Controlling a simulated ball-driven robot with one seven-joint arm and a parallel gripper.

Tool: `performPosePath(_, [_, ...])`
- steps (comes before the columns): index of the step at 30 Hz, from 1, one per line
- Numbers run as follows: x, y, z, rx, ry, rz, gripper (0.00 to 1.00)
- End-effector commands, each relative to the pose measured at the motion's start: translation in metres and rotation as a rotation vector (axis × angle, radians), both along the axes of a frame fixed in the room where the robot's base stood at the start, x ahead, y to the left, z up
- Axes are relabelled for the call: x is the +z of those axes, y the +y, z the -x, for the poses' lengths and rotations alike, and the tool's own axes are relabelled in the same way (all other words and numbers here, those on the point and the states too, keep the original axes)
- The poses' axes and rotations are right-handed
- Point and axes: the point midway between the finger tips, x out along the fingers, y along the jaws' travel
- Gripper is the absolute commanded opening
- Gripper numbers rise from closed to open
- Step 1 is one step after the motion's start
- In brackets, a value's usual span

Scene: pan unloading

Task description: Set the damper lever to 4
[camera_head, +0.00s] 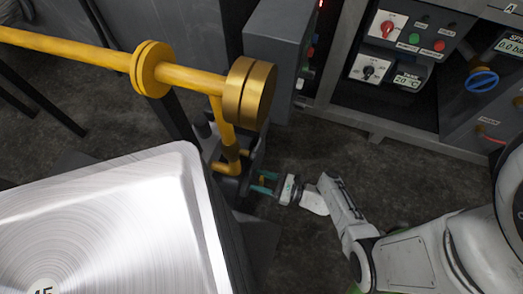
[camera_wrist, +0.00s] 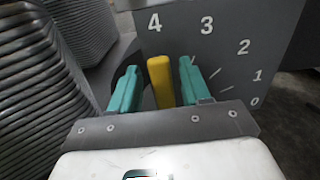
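The damper lever (camera_wrist: 160,80) is a yellow bar in front of a grey scale plate (camera_wrist: 235,25) marked 4 to 0. Its top end is just below the 4, left of the 3; its exact setting against the marks cannot be told. My gripper (camera_wrist: 158,85) has teal fingers, one on each side of the lever. The fingers stand apart, with a visible gap on the left of the lever and a smaller one on the right. In the head view my gripper (camera_head: 265,182) is low beside the grey machine, with a small yellow piece of the lever (camera_head: 262,181) between the fingers.
A large metal pan (camera_head: 110,220) fills the lower left of the head view. A yellow pipe (camera_head: 190,77) with round flanges crosses above. A control cabinet (camera_head: 400,60) with knobs and buttons stands at the upper right. Dark floor lies between.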

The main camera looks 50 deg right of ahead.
Motion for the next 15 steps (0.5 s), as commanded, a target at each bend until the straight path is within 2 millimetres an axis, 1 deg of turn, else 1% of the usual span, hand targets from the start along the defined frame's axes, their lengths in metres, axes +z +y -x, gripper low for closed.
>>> performPosePath(5, [0.0, -0.001, 0.0, -0.001, 0.0, 0.0, 0.47])
performPosePath(8, [0.001, -0.002, 0.003, -0.002, 0.0, -0.001, 0.47])
performPosePath(11, [0.001, -0.006, 0.013, -0.004, 0.001, -0.001, 0.47])
performPosePath(15, [0.001, -0.014, 0.037, -0.004, 0.003, -0.001, 0.47])
